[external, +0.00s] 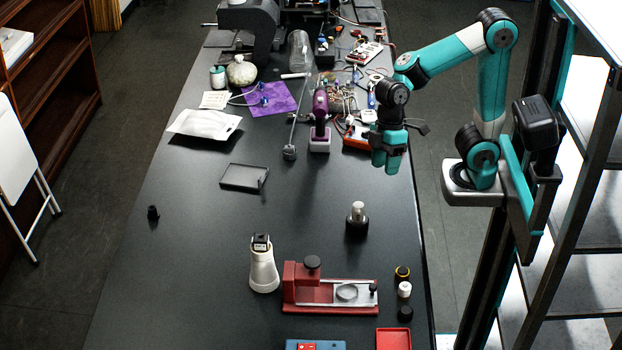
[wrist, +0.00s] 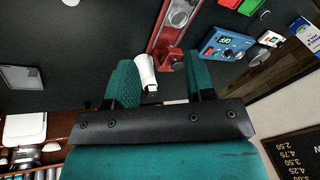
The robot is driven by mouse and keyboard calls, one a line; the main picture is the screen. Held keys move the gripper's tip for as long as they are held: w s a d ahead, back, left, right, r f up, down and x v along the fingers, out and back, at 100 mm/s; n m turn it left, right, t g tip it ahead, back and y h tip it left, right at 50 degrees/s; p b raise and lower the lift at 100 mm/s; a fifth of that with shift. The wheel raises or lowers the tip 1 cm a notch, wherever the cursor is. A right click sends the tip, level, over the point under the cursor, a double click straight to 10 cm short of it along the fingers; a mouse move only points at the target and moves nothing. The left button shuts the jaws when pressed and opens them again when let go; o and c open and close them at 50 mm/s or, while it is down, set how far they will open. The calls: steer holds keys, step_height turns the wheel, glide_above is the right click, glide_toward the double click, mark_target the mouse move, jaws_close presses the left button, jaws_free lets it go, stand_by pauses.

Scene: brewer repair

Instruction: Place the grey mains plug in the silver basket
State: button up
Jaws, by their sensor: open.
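My gripper (external: 388,160) hangs above the right side of the dark bench, apart from the things on it. In the wrist view its two fingers (wrist: 158,76) stand apart with nothing held between them. I cannot pick out a grey mains plug with certainty. A small dark piece (external: 153,212) stands alone at the bench's left, too small to identify. No clear silver basket shows. A silver ring (external: 347,291) sits on the red fixture (external: 302,290) at the front, and it also shows in the wrist view (wrist: 180,18).
A white, black-topped device (external: 263,268) stands left of the fixture. A dark-based silver piece (external: 357,218) stands behind it. A shallow dark tray (external: 238,187) lies mid-bench. A purple tool (external: 320,115) and clutter fill the back. The left front of the bench is clear.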

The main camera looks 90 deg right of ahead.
steer(key=s+a+f, duration=0.1)
steer(key=s+a, duration=0.1)
steer(key=s, duration=0.7)
steer(key=shift+s+a+f+n+g+y, duration=0.2)
steer(key=shift+s+a+n+g+y, duration=0.1)
steer(key=shift+s+n+y, duration=0.1)
